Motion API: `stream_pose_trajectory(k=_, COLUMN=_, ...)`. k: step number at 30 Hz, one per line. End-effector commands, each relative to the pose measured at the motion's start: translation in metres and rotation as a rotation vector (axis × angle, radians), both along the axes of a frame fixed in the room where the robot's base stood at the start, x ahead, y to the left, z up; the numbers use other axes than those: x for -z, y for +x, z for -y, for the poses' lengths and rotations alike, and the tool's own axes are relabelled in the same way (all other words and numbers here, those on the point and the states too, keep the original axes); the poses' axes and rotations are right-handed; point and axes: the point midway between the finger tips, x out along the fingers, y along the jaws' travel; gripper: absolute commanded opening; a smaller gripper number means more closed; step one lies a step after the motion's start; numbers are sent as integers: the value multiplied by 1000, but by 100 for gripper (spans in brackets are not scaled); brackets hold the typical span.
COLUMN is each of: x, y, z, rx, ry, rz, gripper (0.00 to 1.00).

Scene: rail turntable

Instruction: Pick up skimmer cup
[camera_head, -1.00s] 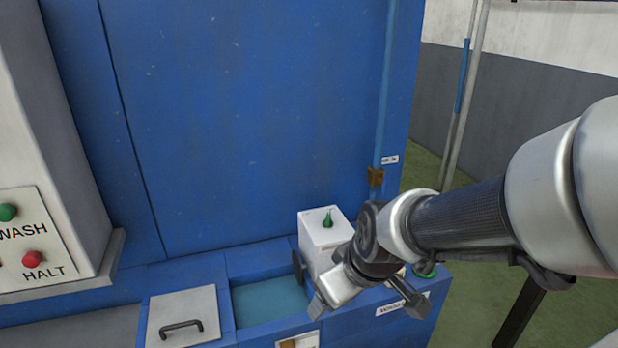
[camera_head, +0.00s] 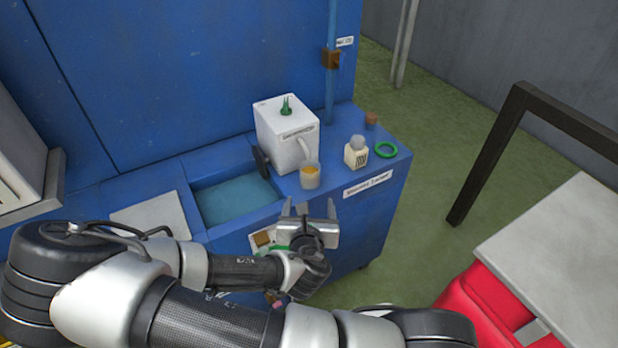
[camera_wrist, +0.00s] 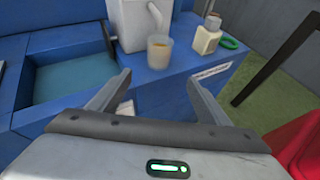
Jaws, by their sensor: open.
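The skimmer cup (camera_head: 310,176) is a small clear cup holding something amber. It stands upright on the blue ledge, just right of the water-filled basin and in front of the white box's spout. It also shows in the wrist view (camera_wrist: 160,52), beyond and between my fingertips. My gripper (camera_head: 306,206) is open and empty, in front of the ledge and short of the cup. Its two fingers (camera_wrist: 160,85) point toward the cup and do not touch it.
A white box (camera_head: 288,135) stands behind the cup. A small white bottle (camera_head: 356,153) and a green ring (camera_head: 386,149) are to its right. The basin (camera_head: 235,200) lies left. A grey-topped red cabinet (camera_head: 560,240) and a dark frame (camera_head: 490,160) stand right.

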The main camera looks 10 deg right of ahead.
Motion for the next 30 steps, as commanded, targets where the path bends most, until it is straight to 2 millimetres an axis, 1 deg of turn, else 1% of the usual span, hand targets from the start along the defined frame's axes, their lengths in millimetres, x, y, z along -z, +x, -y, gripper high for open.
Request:
stream_pose_trajectory(k=1, x=0, y=2, z=-1, rx=-24, ry=-30, rz=10, gripper=71)
stream_pose_trajectory(k=4, x=4, y=11, z=-1, rx=-39, ry=-46, rz=19, gripper=71)
stream_pose_trajectory(k=7, x=14, y=28, z=4, rx=-35, ry=-44, rz=20, gripper=71)
stream_pose_trajectory(k=9, x=16, y=31, z=0, rx=-40, ry=-43, rz=21, gripper=71)
stream_pose_trajectory(k=14, x=18, y=38, z=0, rx=-41, ry=-42, rz=21, gripper=71)
stream_pose_trajectory(k=23, x=26, y=48, z=7, rx=-36, ry=-39, rz=17, gripper=71)
stream_pose_trajectory(k=24, x=30, y=58, z=10, rx=-33, ry=-38, rz=17, gripper=71)
stream_pose_trajectory(k=30, x=38, y=94, z=19, rx=-34, ry=-44, rz=15, gripper=71)
